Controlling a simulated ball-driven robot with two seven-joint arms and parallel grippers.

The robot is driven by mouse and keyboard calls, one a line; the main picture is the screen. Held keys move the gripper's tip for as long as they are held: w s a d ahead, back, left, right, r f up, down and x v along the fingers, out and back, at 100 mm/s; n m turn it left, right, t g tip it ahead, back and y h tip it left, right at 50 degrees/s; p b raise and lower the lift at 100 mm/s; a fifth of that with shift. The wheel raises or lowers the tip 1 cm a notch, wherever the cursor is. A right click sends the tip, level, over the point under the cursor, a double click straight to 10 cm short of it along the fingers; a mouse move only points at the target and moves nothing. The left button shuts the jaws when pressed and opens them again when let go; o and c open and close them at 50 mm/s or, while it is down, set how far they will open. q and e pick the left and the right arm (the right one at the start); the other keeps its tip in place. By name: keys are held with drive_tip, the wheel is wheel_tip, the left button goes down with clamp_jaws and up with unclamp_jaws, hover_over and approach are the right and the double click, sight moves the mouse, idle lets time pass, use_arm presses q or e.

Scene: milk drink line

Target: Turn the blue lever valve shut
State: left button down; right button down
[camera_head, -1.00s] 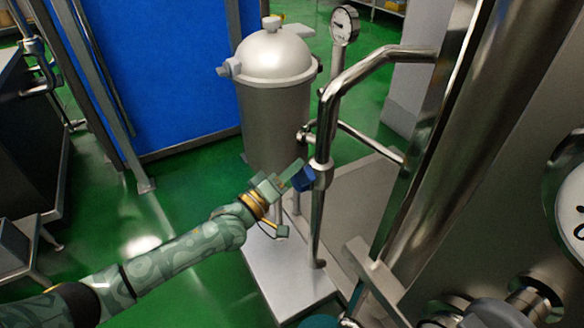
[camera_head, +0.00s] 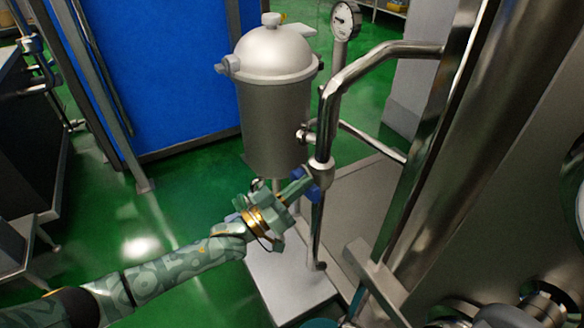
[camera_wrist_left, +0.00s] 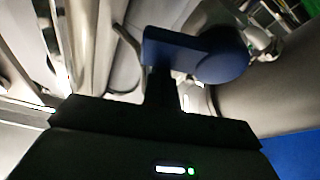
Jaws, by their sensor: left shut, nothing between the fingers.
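The blue lever (camera_head: 313,191) sits on a valve on the upright steel pipe (camera_head: 318,225), right of centre in the head view. It hangs below the valve body, partly covered by my left gripper. My left gripper (camera_head: 302,178) is shut and empty, its fingertips right at the lever. In the left wrist view the blue lever (camera_wrist_left: 190,50) shows as a flat bar with a round end. The dark shut fingers (camera_wrist_left: 162,88) reach up against the bar's lower side and seem to touch it. My right gripper is not in view.
A domed steel tank (camera_head: 275,100) stands behind the pipe, with a pressure gauge (camera_head: 345,20) beside it. A thick steel pipe (camera_head: 450,150) and a large steel vessel fill the right side. A pale base plate (camera_head: 285,280) lies below. Green floor is open on the left.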

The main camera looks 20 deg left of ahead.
use_arm(q)
drive_tip(key=m, duration=0.1)
drive_tip(key=f+m, duration=0.1)
drive_tip(key=h, duration=0.1)
drive_tip(key=shift+s+d+f+m+g, duration=0.2)
drive_tip(key=shift+s+d+m+g, duration=0.1)
drive_tip(key=shift+d+m, duration=0.1)
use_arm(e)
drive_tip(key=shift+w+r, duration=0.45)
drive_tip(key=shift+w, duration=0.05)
use_arm(q)
drive_tip(key=shift+f, duration=0.15)
